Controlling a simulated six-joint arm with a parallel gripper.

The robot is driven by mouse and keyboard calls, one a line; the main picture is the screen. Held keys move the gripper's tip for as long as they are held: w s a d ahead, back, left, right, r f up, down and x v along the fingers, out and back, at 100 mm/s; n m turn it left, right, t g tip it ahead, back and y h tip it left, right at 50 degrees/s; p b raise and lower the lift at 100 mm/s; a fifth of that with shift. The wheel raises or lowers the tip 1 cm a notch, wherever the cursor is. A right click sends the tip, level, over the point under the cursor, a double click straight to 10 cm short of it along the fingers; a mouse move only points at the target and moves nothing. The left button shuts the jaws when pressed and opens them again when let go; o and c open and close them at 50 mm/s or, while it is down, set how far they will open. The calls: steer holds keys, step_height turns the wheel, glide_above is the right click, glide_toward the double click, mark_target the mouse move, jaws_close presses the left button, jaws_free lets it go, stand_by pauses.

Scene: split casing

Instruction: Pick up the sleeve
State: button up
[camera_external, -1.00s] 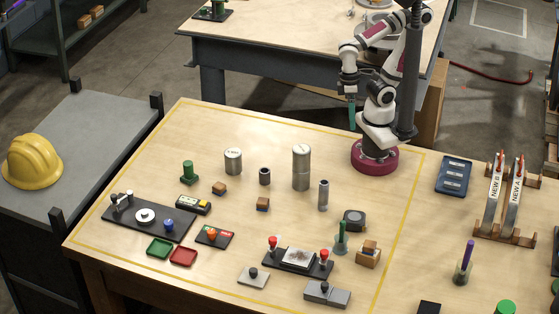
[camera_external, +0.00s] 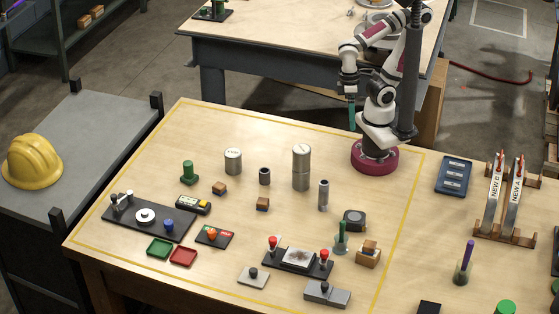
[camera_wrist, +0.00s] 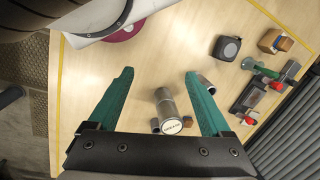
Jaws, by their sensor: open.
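Two small grey cylinders could be the sleeve; I cannot tell which from the name alone. One is short with a dark open top (camera_external: 265,176), standing between the two casing cylinders. The other is a taller, slim grey tube (camera_external: 323,195), upright to the right of the tall casing cylinder (camera_external: 301,167). The slim tube shows partly behind the right finger in the wrist view (camera_wrist: 208,84); the short one shows there beside the tall cylinder (camera_wrist: 155,126). My gripper (camera_external: 351,113) is open and empty, high near my base, apart from both; its teal fingers frame the wrist view (camera_wrist: 159,75).
A short casing cylinder (camera_external: 233,161) stands left. Wooden blocks (camera_external: 263,204), a black fixture with red knobs (camera_external: 298,262), a dark square device (camera_external: 354,220) and a green peg (camera_external: 341,237) stand around. The table between my base and the tall cylinder is clear.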

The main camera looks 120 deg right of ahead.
steer(key=w+d+r+n+g+h, duration=0.35)
steer(key=w+r+n+h, duration=0.4)
steer(key=w+n, duration=0.3)
steer(key=w+a+f+n+t+h, duration=0.2)
steer(key=w+a+n+h, duration=0.25)
steer(key=w+n, duration=0.3)
steer(key=w+a+f+n+t+h, duration=0.1)
steer(key=w+a+n+t+h, duration=0.15)
steer(key=w+a+n, duration=0.45)
steer(key=m+g, duration=0.1)
steer(key=m, duration=0.1)
glide_toward(267, 177)
steer(key=shift+h, duration=0.35)
steer(key=x, duration=1.2)
steer(key=shift+f, duration=0.3)
steer(key=shift+a, duration=0.1)
jaws_close()
